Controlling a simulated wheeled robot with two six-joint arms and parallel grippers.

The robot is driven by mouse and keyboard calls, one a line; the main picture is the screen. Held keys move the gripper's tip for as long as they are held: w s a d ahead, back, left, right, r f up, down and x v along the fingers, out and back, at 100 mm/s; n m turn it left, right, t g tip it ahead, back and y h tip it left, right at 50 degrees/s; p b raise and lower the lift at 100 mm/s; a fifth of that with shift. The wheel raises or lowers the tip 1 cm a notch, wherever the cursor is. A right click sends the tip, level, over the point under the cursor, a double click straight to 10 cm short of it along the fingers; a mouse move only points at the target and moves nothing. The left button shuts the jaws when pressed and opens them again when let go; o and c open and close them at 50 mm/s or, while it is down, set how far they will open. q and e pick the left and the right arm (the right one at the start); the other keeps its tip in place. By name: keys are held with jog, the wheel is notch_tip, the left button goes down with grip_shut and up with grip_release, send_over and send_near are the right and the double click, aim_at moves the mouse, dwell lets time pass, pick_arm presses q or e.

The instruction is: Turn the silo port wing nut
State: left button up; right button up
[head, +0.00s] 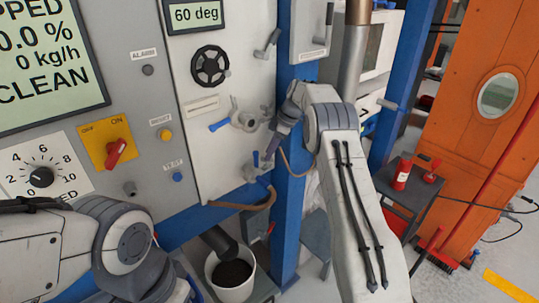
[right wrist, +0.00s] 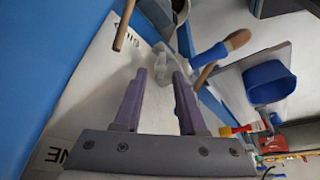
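A pale winged fitting (head: 246,121) with a blue lever sits on the white panel (head: 213,150). A second small fitting (head: 252,172) with a blue handle is just below it. I cannot tell for sure which is the wing nut. My right gripper (head: 272,146) reaches down beside these fittings, and its arm hides part of the panel edge. In the right wrist view my right gripper (right wrist: 160,78) has its purple fingers apart, with a pale grey fitting (right wrist: 162,62) at or just beyond the tips. Contact cannot be told. My left arm is at the lower left; its fingers are not visible.
A black handwheel (head: 210,66) is higher on the panel. A blue post (head: 288,190) stands right of it. A white bucket of dark material (head: 233,274) is below.

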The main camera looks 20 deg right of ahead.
jog(key=v, duration=0.9)
